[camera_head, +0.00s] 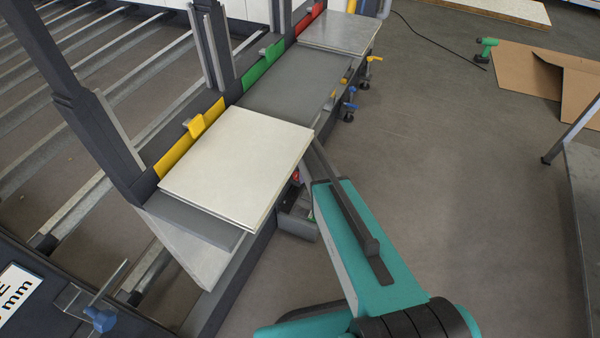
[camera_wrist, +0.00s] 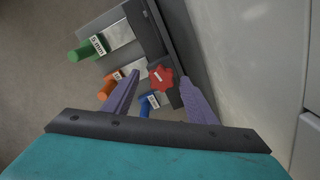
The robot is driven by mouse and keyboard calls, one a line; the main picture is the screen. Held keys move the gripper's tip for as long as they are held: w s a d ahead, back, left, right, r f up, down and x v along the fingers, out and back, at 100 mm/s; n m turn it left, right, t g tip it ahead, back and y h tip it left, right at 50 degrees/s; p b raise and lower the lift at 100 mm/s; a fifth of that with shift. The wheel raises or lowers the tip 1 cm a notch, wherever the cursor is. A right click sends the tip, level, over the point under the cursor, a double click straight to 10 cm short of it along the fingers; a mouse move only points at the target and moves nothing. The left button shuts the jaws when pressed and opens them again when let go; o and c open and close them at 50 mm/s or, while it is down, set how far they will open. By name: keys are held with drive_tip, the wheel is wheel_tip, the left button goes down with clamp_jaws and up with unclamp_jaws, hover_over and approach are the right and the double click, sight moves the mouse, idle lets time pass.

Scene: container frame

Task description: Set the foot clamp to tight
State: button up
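In the wrist view a red star-shaped knob (camera_wrist: 162,78) with a small white label sits on a dark grey bracket beside a pale panel. I cannot tell for certain that it is the foot clamp's knob, nor read its label. My gripper (camera_wrist: 159,78) has its two purple fingers spread apart, with the red knob showing between their tips. No contact is visible, and the depth gap is unclear. In the head view a small bit of red (camera_head: 296,175) shows below the cream panel's right edge. The gripper's fingers are hidden there.
Labelled pegs, green (camera_wrist: 88,50), orange (camera_wrist: 110,84) and blue (camera_wrist: 149,103), stand beside the knob. In the head view the cream panel (camera_head: 240,165) is close to my arm. A blue star knob (camera_head: 100,319) is at lower left.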

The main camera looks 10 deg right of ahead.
sight(297, 174)
drive_tip(key=shift+r, duration=0.1)
drive_tip(key=shift+r, duration=3.65)
drive_tip(key=shift+r+p, duration=0.15)
drive_tip(key=shift+p, duration=0.25)
drive_tip(key=s+f+n+g+p, duration=0.1)
drive_tip(key=s+f+g+p, duration=0.2)
drive_tip(key=s, duration=1)
drive_tip(key=s+f+n+p, duration=0.1)
drive_tip(key=s+f+p, duration=0.25)
drive_tip(key=s, duration=1.05)
drive_tip(key=s+r+n+p, duration=0.1)
drive_tip(key=s+n, duration=0.3)
drive_tip(key=s, duration=0.4)
drive_tip(key=s+r+n+g+p, duration=0.1)
drive_tip(key=s+r+n, duration=0.3)
drive_tip(key=s, duration=0.5)
drive_tip(key=s+r+n+g+p, duration=0.1)
drive_tip(key=s+r+n, duration=0.1)
drive_tip(key=s, duration=0.7)
drive_tip(key=shift+d+r+n+p, duration=0.15)
drive_tip(key=shift+r+n+p, duration=0.2)
drive_tip(key=shift+n, duration=0.55)
